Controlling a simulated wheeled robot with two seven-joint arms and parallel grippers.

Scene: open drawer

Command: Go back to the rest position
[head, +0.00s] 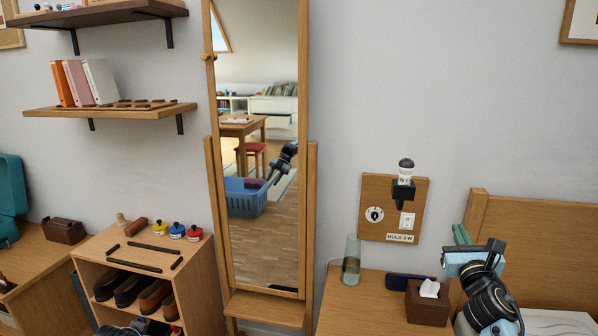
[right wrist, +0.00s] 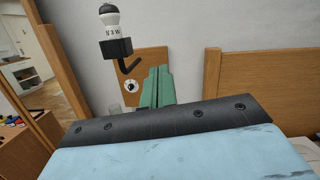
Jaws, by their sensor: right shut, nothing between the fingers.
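My right gripper (head: 462,235) is raised at the right of the head view, in front of the wall and the wooden headboard. Its green fingers are together and point up, with nothing between them. They also show in the right wrist view (right wrist: 157,87), above the dark edge of my pale blue gripper body. The fingers are apart from the wall board (head: 393,235). A dark part of my left arm shows at the bottom left of the head view; no left fingers can be seen there.
The headboard (head: 540,225) stands at the right. A tall mirror (head: 312,200) and shoe shelf (head: 205,255) stand left.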

